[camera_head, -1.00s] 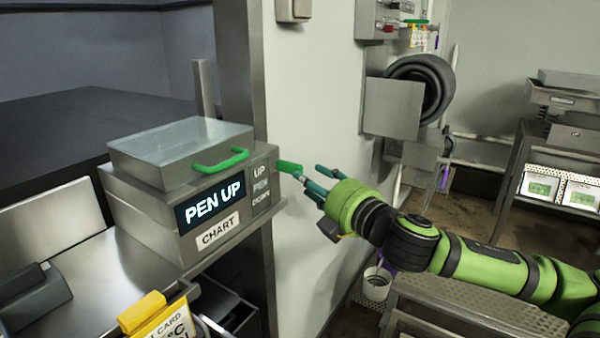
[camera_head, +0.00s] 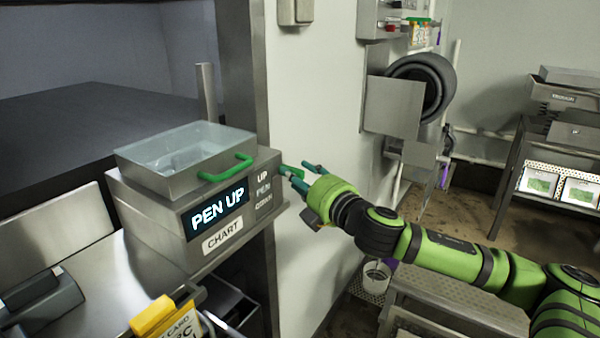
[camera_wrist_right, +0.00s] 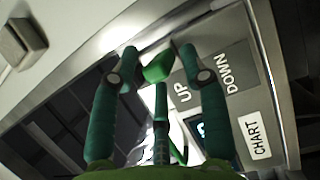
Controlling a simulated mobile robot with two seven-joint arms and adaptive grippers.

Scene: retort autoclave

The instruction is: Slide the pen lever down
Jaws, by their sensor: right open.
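The chart recorder (camera_head: 150,222) is a grey metal box with a lit "PEN UP" display (camera_head: 217,214) and a "CHART" label. Its front has "UP", "PEN" and "DOWN" labels beside a slot. The green pen lever (camera_head: 289,171) sticks out at the upper, "UP" end. My right gripper (camera_head: 305,176) is open at the lever. My left gripper is not in view.
A glass-topped lid with a green handle (camera_head: 226,168) sits on top of the recorder. A yellow card holder (camera_head: 153,315) is below it. A white wall (camera_head: 310,110) stands close behind the gripper. A perforated metal bench (camera_head: 450,300) is under my right arm.

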